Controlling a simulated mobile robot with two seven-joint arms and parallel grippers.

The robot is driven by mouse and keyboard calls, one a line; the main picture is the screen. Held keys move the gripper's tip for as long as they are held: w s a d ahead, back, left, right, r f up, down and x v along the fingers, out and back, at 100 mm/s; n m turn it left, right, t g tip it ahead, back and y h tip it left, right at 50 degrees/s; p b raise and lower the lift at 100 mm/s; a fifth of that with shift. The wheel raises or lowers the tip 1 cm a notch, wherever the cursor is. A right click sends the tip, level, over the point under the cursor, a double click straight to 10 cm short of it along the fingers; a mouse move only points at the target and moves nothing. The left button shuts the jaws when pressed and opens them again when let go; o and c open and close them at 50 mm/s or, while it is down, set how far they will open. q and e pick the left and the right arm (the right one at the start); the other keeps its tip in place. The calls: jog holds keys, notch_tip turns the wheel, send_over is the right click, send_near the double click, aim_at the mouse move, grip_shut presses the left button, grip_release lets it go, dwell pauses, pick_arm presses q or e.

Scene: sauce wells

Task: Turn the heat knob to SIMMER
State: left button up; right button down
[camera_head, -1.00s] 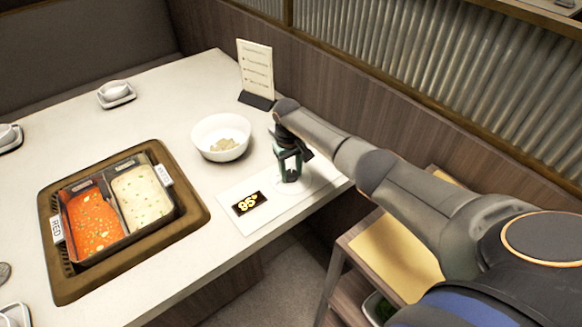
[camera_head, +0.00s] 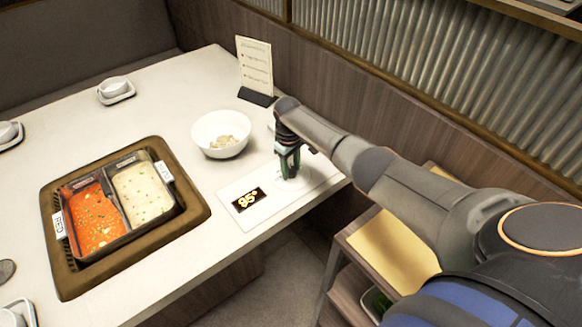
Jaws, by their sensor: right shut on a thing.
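The heat control panel (camera_head: 242,218) is a white plate at the table's near right edge. Its dark display (camera_head: 249,200) shows yellow digits that look like 85°. My right gripper (camera_head: 289,174) points down over the right part of the panel and is shut on the heat knob, which is mostly hidden by the fingers. The knob's markings, including any SIMMER label, cannot be read. My left gripper is not in view.
A split pot with red broth (camera_head: 92,218) and pale broth (camera_head: 142,190) sits in a brown surround at left. A white bowl (camera_head: 221,133) stands just behind the panel. A menu stand (camera_head: 254,68) is at the back. A wooden shelf (camera_head: 390,250) is at right.

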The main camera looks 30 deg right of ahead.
jog(key=shift+c, duration=1.9)
grip_release()
notch_tip(320, 180, up, 13)
jog(key=p, duration=0.1)
jog(key=shift+a+f+p, duration=0.2)
jog(key=shift+a+p, duration=0.1)
jog(key=shift+p, duration=0.1)
jog(key=shift+s, duration=0.1)
